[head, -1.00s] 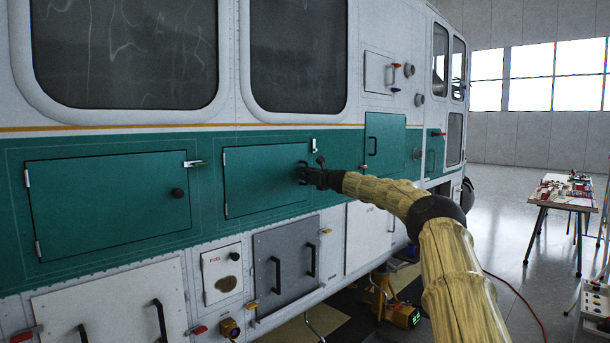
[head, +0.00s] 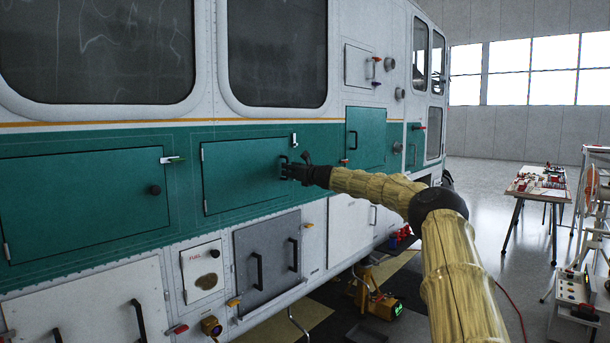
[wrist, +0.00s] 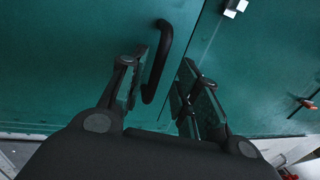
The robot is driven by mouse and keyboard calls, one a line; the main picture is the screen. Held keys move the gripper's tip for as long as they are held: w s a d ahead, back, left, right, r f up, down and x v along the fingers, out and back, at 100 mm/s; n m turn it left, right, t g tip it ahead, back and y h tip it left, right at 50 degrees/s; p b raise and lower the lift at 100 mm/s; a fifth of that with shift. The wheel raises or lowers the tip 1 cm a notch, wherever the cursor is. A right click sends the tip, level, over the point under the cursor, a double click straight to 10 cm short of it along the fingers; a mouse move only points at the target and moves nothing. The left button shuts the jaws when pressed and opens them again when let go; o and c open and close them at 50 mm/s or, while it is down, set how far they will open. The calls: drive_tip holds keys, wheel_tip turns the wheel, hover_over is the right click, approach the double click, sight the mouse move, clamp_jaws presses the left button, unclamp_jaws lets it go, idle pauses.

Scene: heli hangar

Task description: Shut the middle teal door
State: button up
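The middle teal door (head: 236,178) is in the side of the white and green vehicle, between two other teal doors. It looks flush or nearly flush with the panel; a small gap cannot be ruled out. Its black bar handle (wrist: 160,60) is near its right edge. My gripper (head: 288,170) is at that handle. In the wrist view my gripper (wrist: 165,92) is open, with the handle between the fingers and closer to the left one. Contact cannot be told. A white latch (head: 294,139) is at the door's top right corner; it also shows in the wrist view (wrist: 235,8).
A left teal door (head: 85,200) with a black knob and a right teal door (head: 366,137) flank it. A grey panel with two handles (head: 268,262) is below. A yellow device (head: 375,297) stands on the floor. A table (head: 538,187) is at right, with open floor before it.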

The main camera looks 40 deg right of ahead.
drive_tip(key=s+a, duration=0.1)
drive_tip(key=s, duration=0.8)
drive_tip(key=shift+s, duration=0.15)
drive_tip(key=shift+a+r, duration=0.1)
drive_tip(key=shift+a, duration=0.05)
idle(0.6)
drive_tip(key=shift+a, duration=0.1)
